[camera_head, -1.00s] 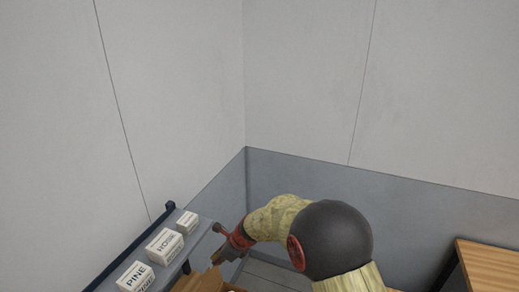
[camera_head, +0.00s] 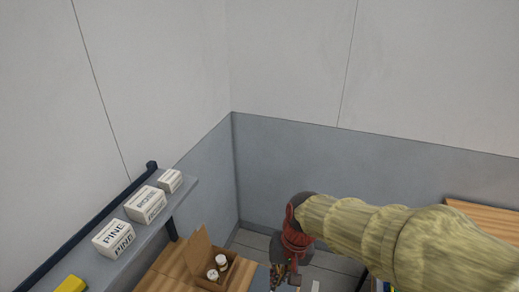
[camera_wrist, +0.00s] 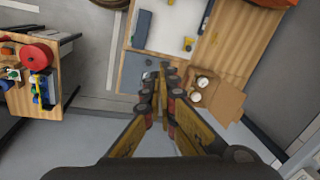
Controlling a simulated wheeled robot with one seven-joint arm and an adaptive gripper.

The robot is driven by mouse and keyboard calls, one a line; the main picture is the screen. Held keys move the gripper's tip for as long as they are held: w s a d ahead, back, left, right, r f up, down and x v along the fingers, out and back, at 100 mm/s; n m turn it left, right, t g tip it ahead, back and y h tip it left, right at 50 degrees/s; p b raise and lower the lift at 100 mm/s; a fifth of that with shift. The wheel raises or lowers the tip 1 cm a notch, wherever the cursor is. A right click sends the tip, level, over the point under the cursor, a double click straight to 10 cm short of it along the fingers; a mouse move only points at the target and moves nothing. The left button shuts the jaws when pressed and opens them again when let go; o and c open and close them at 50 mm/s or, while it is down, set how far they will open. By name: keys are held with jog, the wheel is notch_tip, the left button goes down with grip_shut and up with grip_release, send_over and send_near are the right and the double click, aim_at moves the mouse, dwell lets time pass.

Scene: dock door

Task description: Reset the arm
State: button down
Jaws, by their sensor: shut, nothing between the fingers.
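My gripper (camera_head: 283,272) hangs low near the bottom middle of the head view, pointing down. In the wrist view my gripper (camera_wrist: 161,70) has its fingertips close together, shut and empty. My arm, in a pale yellow sleeve, comes in from the right of the head view. Below the gripper, the wrist view shows a wooden bench (camera_wrist: 237,38) with a white panel or tray (camera_wrist: 172,25) on it. The fingers hide part of what lies beneath them.
An open cardboard box (camera_head: 204,262) holding white-lidded jars stands left of the gripper. A shelf (camera_head: 115,258) at left carries white boxes marked PINE (camera_head: 113,238) and ROSE (camera_head: 146,204), and a yellow item (camera_head: 71,285). A cart (camera_wrist: 31,75) bears a red spool (camera_wrist: 38,56).

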jog(key=s+d+f+t+h+b, duration=0.1)
jog(key=s+d+f+t+b, duration=0.1)
jog(key=s+d+b, duration=0.3)
jog(key=s+d+f+t+h+b, duration=0.1)
jog(key=s+d+f+t+b, duration=0.2)
jog(key=d+b, duration=0.6)
jog(key=s+f+b, duration=0.1)
jog(key=s+b, duration=0.1)
jog(key=b, duration=0.1)
jog(key=shift+d+f+b, duration=0.2)
jog(key=shift+b, duration=0.1)
jog(key=c, duration=2.5)
grip_release()
jog(key=shift+c, duration=0.2)
